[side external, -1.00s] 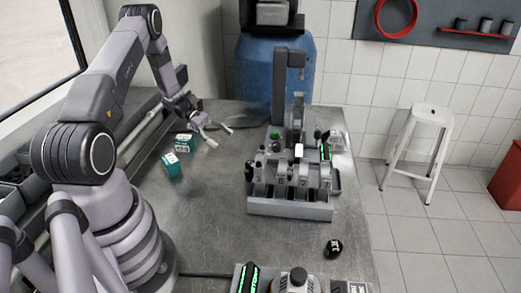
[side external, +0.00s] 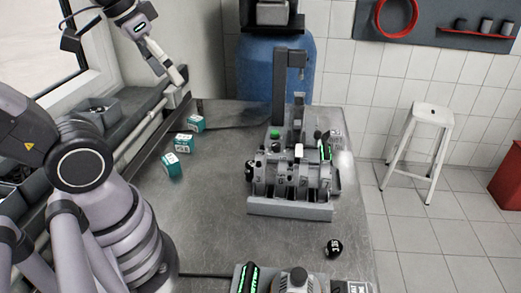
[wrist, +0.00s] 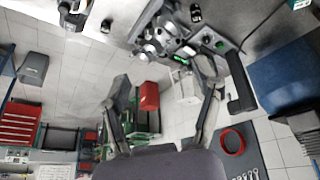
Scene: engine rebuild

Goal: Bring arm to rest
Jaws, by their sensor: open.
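My gripper (side external: 176,75) is raised at the upper left of the side view, above the back left edge of the bench. In the wrist view my gripper's (wrist: 165,98) two fingers are spread wide apart, with nothing between them. The metal workbench (side external: 215,225) stands below and to the right of the gripper, well apart from it.
The grey engine block in its fixture (side external: 290,207) stands mid-bench, with a tall post (side external: 280,90) behind it. Teal boxes (side external: 196,123) lie at the left. A round black part (side external: 333,248) lies near the front right. A white stool (side external: 433,112) stands right.

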